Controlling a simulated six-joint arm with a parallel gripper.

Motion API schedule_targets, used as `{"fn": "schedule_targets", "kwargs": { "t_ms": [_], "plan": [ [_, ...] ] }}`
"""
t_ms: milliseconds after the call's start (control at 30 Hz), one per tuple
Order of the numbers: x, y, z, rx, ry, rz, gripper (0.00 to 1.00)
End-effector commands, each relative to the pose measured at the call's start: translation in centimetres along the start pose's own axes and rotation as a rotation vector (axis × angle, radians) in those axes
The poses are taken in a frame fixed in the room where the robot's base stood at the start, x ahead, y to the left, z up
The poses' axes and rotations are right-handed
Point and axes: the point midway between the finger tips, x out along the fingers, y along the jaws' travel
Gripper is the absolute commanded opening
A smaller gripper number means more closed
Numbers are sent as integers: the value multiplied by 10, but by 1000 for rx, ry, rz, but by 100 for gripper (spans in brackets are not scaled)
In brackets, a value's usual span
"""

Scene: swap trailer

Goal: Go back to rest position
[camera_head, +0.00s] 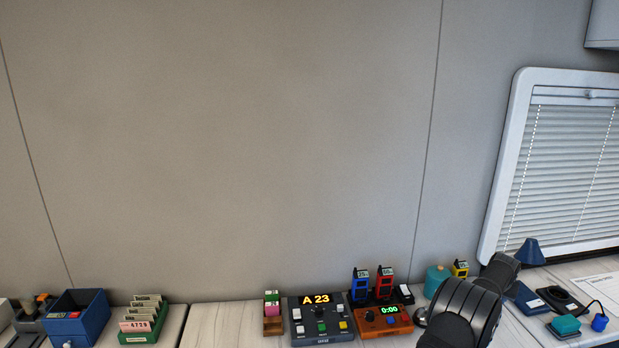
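A dark part of my arm (467,308) rises from the bottom edge at the right of the picture, in front of the counter. A second dark segment reaches up and right from it, close to the window side. My gripper cannot be made out; its fingers are hidden or outside the picture. I cannot see whether it holds anything.
The counter (229,322) carries a blue box (92,320), a green card holder (136,338), a console reading A 23 (322,325) and an orange timer (370,318). Blue and red devices stand behind. A teal container (436,279) is beside my arm. Bare counter lies left of the console.

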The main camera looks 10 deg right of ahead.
Motion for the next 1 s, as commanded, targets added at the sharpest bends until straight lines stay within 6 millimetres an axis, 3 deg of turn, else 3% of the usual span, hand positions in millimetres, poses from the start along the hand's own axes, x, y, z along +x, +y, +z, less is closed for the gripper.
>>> {"fn": "schedule_targets", "kwargs": {
  "t_ms": [300,767,1000],
  "plan": [
    [20,0,2,0,0,0,43],
    [15,0,0,0,1,0,43],
    [-5,0,-1,1,1,0,43]
  ]
}}
